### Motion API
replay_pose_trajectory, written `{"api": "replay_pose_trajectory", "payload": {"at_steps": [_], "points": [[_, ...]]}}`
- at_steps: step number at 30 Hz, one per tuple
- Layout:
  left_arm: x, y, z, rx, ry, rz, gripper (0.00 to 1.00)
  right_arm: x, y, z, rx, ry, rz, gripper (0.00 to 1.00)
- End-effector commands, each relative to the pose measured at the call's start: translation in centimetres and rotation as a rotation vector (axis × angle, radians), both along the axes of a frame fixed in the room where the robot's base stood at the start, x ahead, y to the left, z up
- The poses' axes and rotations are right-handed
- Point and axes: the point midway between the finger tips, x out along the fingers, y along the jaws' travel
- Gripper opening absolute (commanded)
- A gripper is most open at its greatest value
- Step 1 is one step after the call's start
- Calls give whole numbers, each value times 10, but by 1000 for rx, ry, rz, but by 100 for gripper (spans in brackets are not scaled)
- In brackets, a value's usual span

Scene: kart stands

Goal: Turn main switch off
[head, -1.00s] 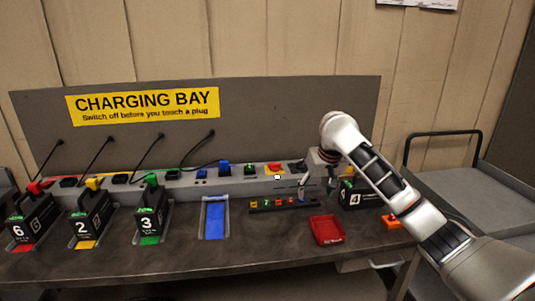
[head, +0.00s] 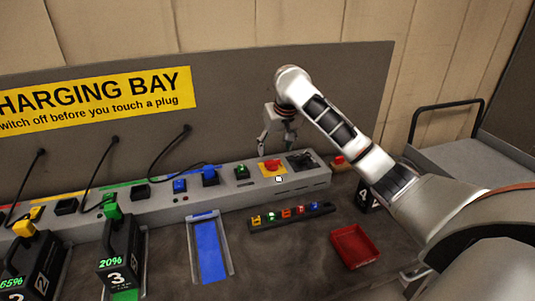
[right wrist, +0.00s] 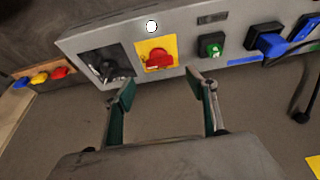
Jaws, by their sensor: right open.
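The main switch is a red rotary knob (head: 271,165) on a yellow plate, on the right part of the long grey charging strip (head: 222,196). In the right wrist view the red knob (right wrist: 158,59) lies ahead of the fingers, between their lines. My right gripper (head: 276,146) is open, with its fingers pointing down just behind and above the knob, apart from it as far as I can tell. In the right wrist view the open fingers (right wrist: 165,88) have nothing between them. My left gripper is not in view.
In front are a rack of small coloured pieces (head: 292,217), a red tray (head: 355,247) and a blue slot (head: 209,250). Batteries (head: 117,263) stand at left.

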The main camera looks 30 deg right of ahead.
Motion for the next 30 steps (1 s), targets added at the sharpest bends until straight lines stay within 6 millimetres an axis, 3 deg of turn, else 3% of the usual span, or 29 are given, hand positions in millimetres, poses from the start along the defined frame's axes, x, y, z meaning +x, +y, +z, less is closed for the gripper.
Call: {"api": "replay_pose_trajectory", "payload": {"at_steps": [12, 25, 30], "points": [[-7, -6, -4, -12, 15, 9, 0, 22, -5, -55, 1, 2, -1, 57], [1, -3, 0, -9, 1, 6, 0, 26, -6, -65, 0, 0, 1, 57], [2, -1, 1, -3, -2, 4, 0, 26, -6, -65, 0, 0, 1, 18]]}}
